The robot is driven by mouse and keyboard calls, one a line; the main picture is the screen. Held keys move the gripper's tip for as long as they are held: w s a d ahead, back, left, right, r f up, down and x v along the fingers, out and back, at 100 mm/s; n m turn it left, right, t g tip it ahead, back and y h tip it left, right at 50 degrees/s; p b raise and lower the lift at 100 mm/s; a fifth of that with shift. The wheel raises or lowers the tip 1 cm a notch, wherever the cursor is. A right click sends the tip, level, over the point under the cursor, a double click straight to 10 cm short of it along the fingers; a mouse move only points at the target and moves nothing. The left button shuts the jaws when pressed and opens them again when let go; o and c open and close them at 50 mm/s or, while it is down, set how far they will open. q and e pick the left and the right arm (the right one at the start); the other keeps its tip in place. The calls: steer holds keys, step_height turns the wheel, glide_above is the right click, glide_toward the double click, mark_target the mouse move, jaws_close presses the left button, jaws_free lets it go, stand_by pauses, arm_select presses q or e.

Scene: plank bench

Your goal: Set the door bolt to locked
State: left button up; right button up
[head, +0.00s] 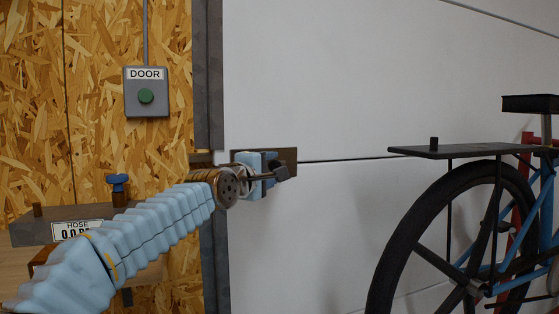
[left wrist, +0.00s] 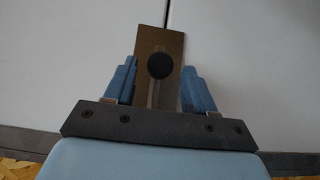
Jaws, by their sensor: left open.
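The door bolt has a brown plate (head: 291,156) on the white door, near the dark frame on the left. Its dark round knob (head: 281,173) sticks out from the plate. In the left wrist view the plate (left wrist: 172,42) stands ahead, with the knob (left wrist: 160,65) in front of a pale metal bar. My left gripper (head: 268,171) is at the bolt, open, with its blue fingers on either side of the knob. In the left wrist view a gap shows on both sides of the knob. The bar's far end is hidden by my gripper. My right gripper is out of view.
A grey box (head: 146,92) marked DOOR with a green button hangs on the chipboard wall. A bicycle (head: 450,165) stands at right.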

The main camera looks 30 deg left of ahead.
arm_select(q)
steer(key=w+p, duration=0.1)
steer(key=w, duration=0.4)
steer(key=shift+w+a, duration=0.2)
jaws_close()
